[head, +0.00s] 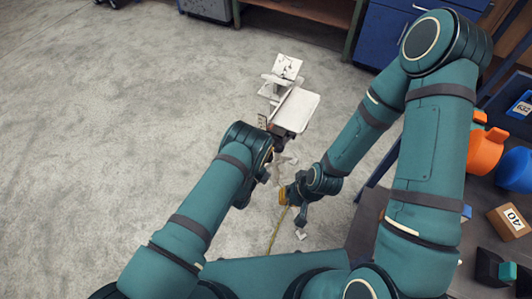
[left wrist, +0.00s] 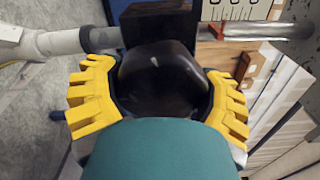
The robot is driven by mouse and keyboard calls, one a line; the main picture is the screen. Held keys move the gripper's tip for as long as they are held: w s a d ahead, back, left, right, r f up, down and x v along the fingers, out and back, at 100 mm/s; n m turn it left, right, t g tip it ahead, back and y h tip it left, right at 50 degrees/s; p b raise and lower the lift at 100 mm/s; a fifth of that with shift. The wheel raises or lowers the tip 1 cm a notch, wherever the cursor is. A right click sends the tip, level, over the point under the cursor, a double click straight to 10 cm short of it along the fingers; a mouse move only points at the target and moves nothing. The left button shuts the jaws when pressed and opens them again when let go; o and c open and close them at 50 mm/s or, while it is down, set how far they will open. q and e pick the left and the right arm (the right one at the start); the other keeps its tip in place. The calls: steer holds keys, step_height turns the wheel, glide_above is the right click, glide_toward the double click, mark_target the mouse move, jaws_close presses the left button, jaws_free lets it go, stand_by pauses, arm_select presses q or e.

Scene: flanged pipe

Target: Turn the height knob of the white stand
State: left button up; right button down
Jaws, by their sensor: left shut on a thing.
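The white stand (head: 293,110) stands on the floor ahead of my arms in the head view, with a flat pale top plate. A dark rounded knob (left wrist: 158,76) fills the middle of the left wrist view, in front of a black block. My left gripper (left wrist: 161,97) is shut on this knob, with one yellow toothed finger on each side. In the head view my left wrist hides most of that contact. My right gripper (head: 291,196) hangs low, to the right of and nearer than the left one, apart from the stand. Its finger opening cannot be made out.
A blue cabinet (head: 385,35) stands at the back. Open grey floor (head: 110,130) lies to the left.

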stand_by(0.5)
arm_select(q)
steer(key=o, duration=1.1)
steer(key=shift+v, duration=6)
